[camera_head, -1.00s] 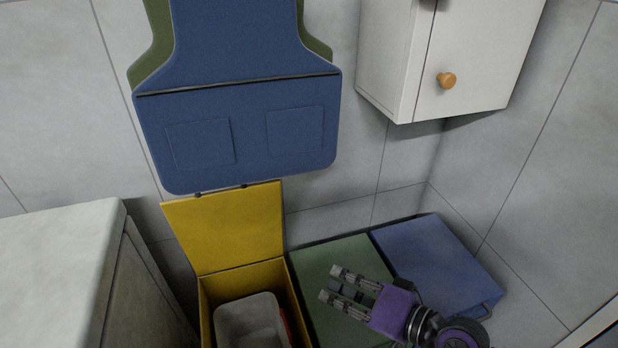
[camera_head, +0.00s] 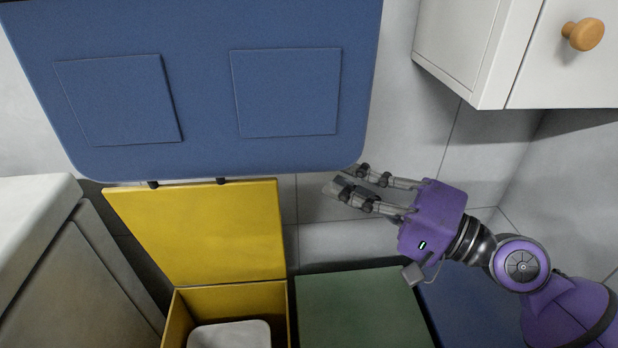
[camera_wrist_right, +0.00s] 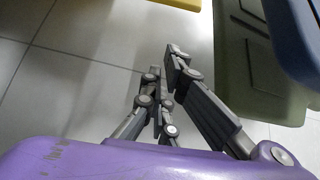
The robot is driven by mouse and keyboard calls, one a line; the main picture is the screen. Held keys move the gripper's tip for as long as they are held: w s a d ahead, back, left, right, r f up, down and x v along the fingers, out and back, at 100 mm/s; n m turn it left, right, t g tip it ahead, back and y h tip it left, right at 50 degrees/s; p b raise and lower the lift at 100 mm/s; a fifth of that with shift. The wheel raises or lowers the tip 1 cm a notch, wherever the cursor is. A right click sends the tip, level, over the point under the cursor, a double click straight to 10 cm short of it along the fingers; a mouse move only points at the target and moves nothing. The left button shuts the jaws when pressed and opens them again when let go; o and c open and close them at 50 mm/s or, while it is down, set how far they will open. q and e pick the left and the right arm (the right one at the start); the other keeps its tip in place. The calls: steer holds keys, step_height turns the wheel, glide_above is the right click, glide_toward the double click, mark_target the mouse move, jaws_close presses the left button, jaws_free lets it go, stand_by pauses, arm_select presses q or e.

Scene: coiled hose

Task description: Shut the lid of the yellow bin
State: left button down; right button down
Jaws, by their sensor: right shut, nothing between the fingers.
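The yellow bin (camera_head: 178,318) stands low against the wall, its lid (camera_head: 205,232) raised upright behind the opening. A pale container (camera_head: 230,336) sits inside the bin. My right gripper (camera_head: 334,188) is to the right of the lid, near the height of its top edge and apart from it. Its fingers are shut and empty, pointing left. The right wrist view also shows the closed fingers (camera_wrist_right: 166,66), with a yellow piece (camera_wrist_right: 178,3), probably the lid, at the top edge. My left gripper is not in view.
A blue apron (camera_head: 200,150) hangs just above the lid. A green cloth (camera_wrist_right: 255,75) shows behind it in the wrist view. A green bin (camera_head: 360,310) and a blue bin (camera_head: 470,310) stand to the right. A white cabinet (camera_head: 465,45) is upper right, a counter (camera_head: 35,215) left.

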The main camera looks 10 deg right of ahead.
steer(key=w+a+p, duration=0.1)
steer(key=a+p, duration=0.1)
steer(key=a, duration=0.4)
steer(key=shift+w+a, duration=0.15)
steer(key=shift+a, duration=0.2)
steer(key=shift+r, duration=0.1)
stand_by(0.4)
